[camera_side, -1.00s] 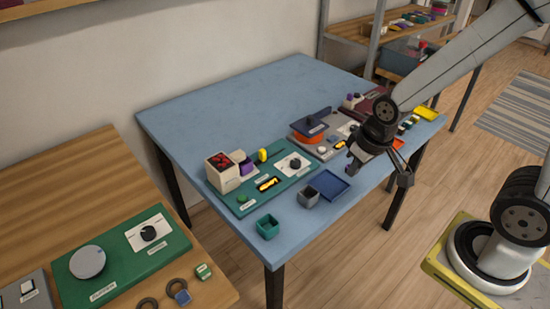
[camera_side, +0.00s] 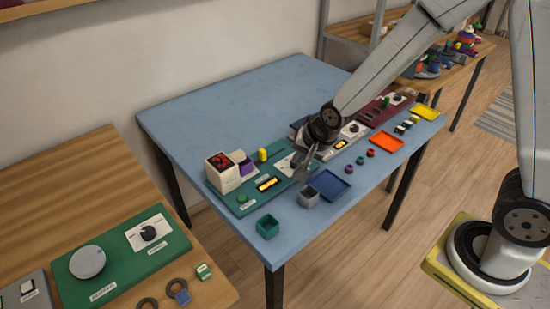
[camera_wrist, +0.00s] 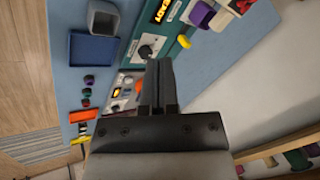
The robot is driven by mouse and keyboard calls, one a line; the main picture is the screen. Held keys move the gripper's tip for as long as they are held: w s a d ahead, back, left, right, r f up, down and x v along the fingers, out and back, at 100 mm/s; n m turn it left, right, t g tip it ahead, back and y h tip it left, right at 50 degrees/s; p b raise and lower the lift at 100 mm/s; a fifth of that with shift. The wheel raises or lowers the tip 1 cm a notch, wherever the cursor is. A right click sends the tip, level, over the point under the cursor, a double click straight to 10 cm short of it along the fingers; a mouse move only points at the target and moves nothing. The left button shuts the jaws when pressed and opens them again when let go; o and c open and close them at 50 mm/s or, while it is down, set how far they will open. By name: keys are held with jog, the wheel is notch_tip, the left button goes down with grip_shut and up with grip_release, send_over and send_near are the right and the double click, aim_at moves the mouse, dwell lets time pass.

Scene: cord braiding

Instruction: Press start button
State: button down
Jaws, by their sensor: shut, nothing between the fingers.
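A green board (camera_side: 228,203) lies at the front left of the blue table. On it, a small round green button (camera_side: 241,198) sits at the front left end, beside a white label too small to read. An amber-lit display (camera_side: 269,183) is right of the button and also shows in the wrist view (camera_wrist: 168,10). A black knob on a white plate (camera_wrist: 146,51) is beside it. My gripper (camera_side: 303,174) is shut and empty, above the right end of the board. In the wrist view its fingers (camera_wrist: 158,66) are together near the knob. The button is not seen there.
A white box with red contents (camera_side: 222,170) and a yellow piece (camera_side: 262,155) stand on the board's back side. An orange tray (camera_side: 384,143) is farther right.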

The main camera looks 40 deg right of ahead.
aim_at(245, 199)
jog(key=w+a+f+m+t, duration=0.1)
jog(key=w+a+f+m, duration=0.2)
jog(key=w+m, duration=0.3)
jog(key=w+a+f+m+t+y, duration=0.1)
jog(key=w+a+f+m+t, duration=0.1)
jog(key=w+a+m, duration=0.3)
jog(key=shift+w+a+f+m, duration=0.25)
jog(key=shift+w+f+m, duration=0.25)
jog(key=shift+m, duration=1)
jog(key=shift+s+f, duration=0.1)
jog(key=shift+f, duration=0.05)
jog(key=shift+f, duration=4.25)
jog(key=shift+f, duration=0.85)
jog(key=shift+r, duration=0.8)
